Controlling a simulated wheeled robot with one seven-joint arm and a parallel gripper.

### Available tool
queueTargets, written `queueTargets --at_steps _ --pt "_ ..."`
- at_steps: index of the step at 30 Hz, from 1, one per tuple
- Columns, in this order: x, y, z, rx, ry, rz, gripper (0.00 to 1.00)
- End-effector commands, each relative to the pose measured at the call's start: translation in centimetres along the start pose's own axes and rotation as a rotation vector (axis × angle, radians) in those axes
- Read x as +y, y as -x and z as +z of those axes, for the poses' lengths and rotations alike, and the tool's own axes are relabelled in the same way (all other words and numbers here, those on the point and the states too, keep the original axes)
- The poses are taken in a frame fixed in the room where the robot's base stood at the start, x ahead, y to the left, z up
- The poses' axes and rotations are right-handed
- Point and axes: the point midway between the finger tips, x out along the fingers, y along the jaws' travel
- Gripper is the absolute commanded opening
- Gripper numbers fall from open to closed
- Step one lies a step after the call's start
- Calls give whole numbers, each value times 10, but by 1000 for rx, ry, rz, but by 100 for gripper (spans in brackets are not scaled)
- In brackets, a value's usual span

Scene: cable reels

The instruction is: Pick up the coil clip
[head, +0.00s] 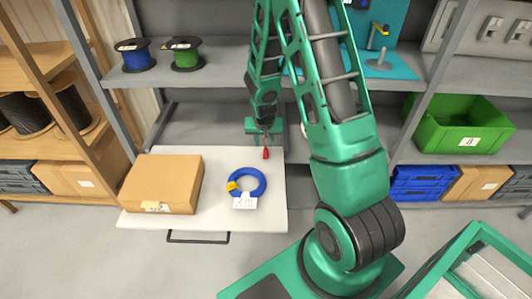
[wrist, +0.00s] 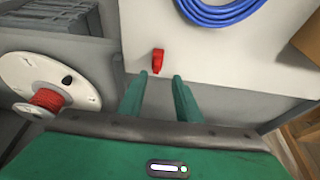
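A small red clip (head: 266,153) lies on the white pull-out shelf (head: 215,222), near its right edge. It also shows in the wrist view (wrist: 158,61), just beyond my fingertips and in line with the gap between them. My gripper (wrist: 160,77) is open and empty, its two green fingers apart. In the head view, my gripper (head: 265,138) points down just behind the red clip, its fingers hard to make out. A blue cable coil (head: 262,187) with a yellow piece (head: 232,186) and a white tag (head: 245,202) lies left of the clip.
A cardboard box (head: 163,183) takes up the shelf's left part. A white-flanged reel with red cable (wrist: 47,97) stands close by on the left in the wrist view. Blue (head: 135,54) and green (head: 186,54) reels sit on the upper rack. The white surface around the clip is clear.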

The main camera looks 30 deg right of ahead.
Motion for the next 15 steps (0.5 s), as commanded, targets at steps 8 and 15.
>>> queueTargets --at_steps 8,15 --pt "4 -19 1 -1 -1 1 31" --pt "8 -48 2 0 0 0 31"
